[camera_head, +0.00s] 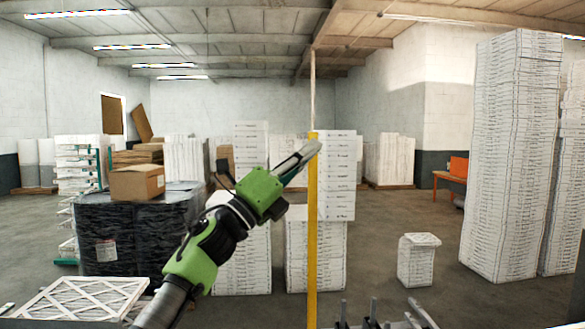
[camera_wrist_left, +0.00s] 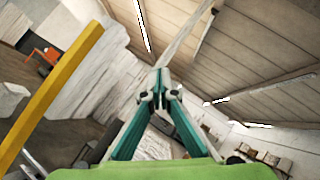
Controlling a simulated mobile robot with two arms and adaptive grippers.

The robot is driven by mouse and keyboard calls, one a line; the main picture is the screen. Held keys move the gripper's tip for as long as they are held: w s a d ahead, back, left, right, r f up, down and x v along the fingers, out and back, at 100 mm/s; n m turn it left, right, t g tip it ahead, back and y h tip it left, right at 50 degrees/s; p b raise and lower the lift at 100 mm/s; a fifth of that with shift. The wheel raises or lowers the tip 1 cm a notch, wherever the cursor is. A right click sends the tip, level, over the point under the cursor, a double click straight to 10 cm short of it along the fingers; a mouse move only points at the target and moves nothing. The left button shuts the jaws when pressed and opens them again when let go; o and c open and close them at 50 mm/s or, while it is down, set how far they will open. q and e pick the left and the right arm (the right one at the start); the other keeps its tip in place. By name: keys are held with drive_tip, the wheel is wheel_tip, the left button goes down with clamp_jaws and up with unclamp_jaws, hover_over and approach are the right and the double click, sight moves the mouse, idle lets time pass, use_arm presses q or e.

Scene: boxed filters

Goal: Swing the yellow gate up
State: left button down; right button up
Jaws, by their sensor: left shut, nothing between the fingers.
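The yellow gate (camera_head: 312,235) is a slim yellow bar standing upright in the middle of the head view. Its lower end runs out of the picture. My left gripper (camera_head: 311,149) is raised near the bar's top end and overlaps it in the head view; I cannot tell whether they touch. The left wrist view shows the teal fingers (camera_wrist_left: 160,83) closed together with nothing between them. There the yellow gate (camera_wrist_left: 52,92) slants along the left side, apart from the fingertips. My right gripper is not in view.
Stacks of white boxed filters (camera_head: 316,250) stand behind the bar, with a tall stack (camera_head: 510,150) at right. A black-wrapped pallet (camera_head: 130,235) bears a cardboard box (camera_head: 137,183) at left. Grey metal prongs (camera_head: 372,315) show at the bottom.

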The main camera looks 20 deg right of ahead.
use_arm(q)
drive_tip(key=v, duration=1.1)
drive_tip(key=shift+s+a, duration=0.15)
drive_tip(key=shift+s, duration=0.05)
drive_tip(key=shift+f, duration=0.2)
